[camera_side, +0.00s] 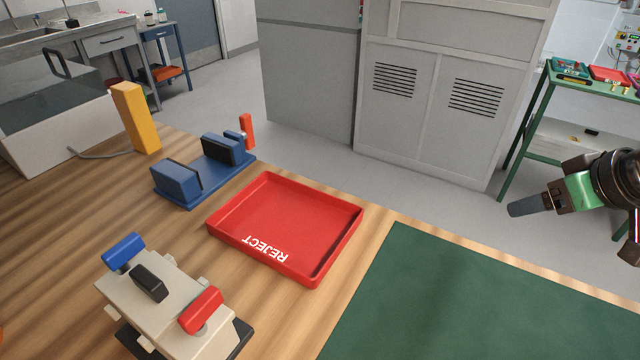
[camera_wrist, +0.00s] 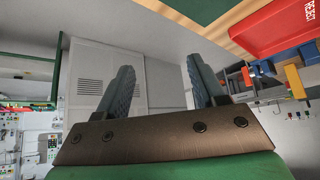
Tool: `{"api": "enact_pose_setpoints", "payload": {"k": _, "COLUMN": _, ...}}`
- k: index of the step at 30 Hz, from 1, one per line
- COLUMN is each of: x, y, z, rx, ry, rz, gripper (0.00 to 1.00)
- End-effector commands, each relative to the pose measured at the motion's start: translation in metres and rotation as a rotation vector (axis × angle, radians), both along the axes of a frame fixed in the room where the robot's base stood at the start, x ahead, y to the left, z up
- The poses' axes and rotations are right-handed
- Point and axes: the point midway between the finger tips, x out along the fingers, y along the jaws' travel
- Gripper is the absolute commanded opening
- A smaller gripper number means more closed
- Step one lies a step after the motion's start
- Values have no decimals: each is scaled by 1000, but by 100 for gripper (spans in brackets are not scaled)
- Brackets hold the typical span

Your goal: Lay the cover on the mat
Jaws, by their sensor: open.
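The green mat (camera_side: 450,300) lies flat on the wooden table at the lower right, and its visible part is bare. A beige piece with blue, black and red handles (camera_side: 165,290) sits over a dark base at the lower left. It may be the cover, but I cannot tell for sure. My gripper (camera_side: 515,208) is at the right, in the air beyond the mat's far side and well away from the beige piece. In the wrist view its two fingers (camera_wrist: 160,75) stand apart with nothing between them. A strip of the mat (camera_wrist: 195,8) shows at the top there.
A red tray marked REJECT (camera_side: 285,220) lies empty between the mat and a blue fixture (camera_side: 203,175). A yellow post (camera_side: 135,118) stands at the back left. Grey cabinets (camera_side: 430,90) and a green bench (camera_side: 530,125) stand beyond the table. Bare wood surrounds the fixtures.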

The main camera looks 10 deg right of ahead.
Motion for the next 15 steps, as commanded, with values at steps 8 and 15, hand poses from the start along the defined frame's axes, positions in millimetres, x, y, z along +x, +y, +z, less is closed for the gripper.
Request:
{"api": "enact_pose_setpoints", "payload": {"k": 8, "x": 15, "y": 21, "z": 12, "rx": 0, "ry": -5, "rz": 76, "gripper": 63}}
{"api": "enact_pose_setpoints", "payload": {"k": 15, "x": 61, "y": 132, "z": 45, "rx": 4, "ry": -20, "rz": 386, "gripper": 63}}
